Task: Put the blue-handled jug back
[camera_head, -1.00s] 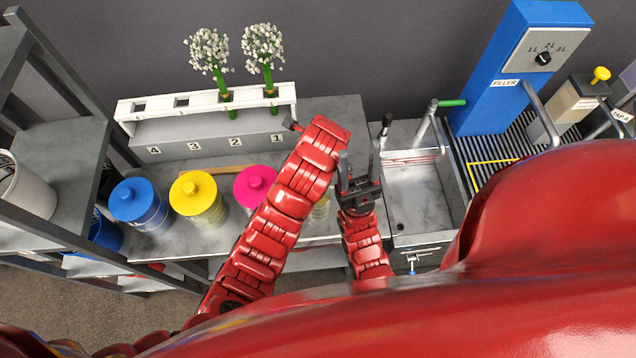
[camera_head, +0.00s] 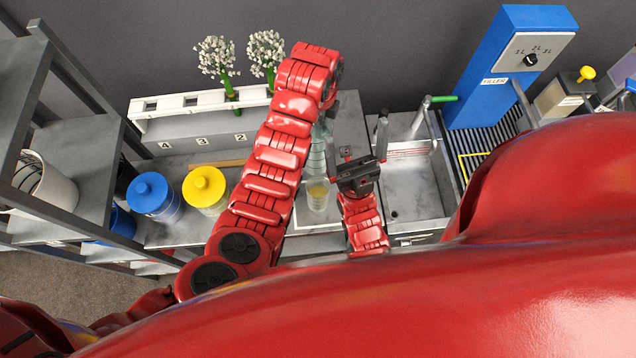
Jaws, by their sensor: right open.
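I cannot make out a blue-handled jug for certain. A blue vessel (camera_head: 122,222) stands behind the shelf post at left, mostly hidden. A clear glass vessel (camera_head: 320,150) stands upright on the counter, partly behind my left arm and close to the left of my right gripper. A small clear container with yellowish contents (camera_head: 318,196) is just below it. My right gripper (camera_head: 356,146) is open, its fingers pointing up the picture, with nothing visible between them.
A blue-lidded jar (camera_head: 153,195) and yellow-lidded jar (camera_head: 206,190) stand left of my left arm. A white numbered rack (camera_head: 190,103) holds two white flower bunches. Right are a sink (camera_head: 412,185) and the blue filler (camera_head: 500,85). A grey shelf (camera_head: 85,150) holds a white vessel (camera_head: 45,180).

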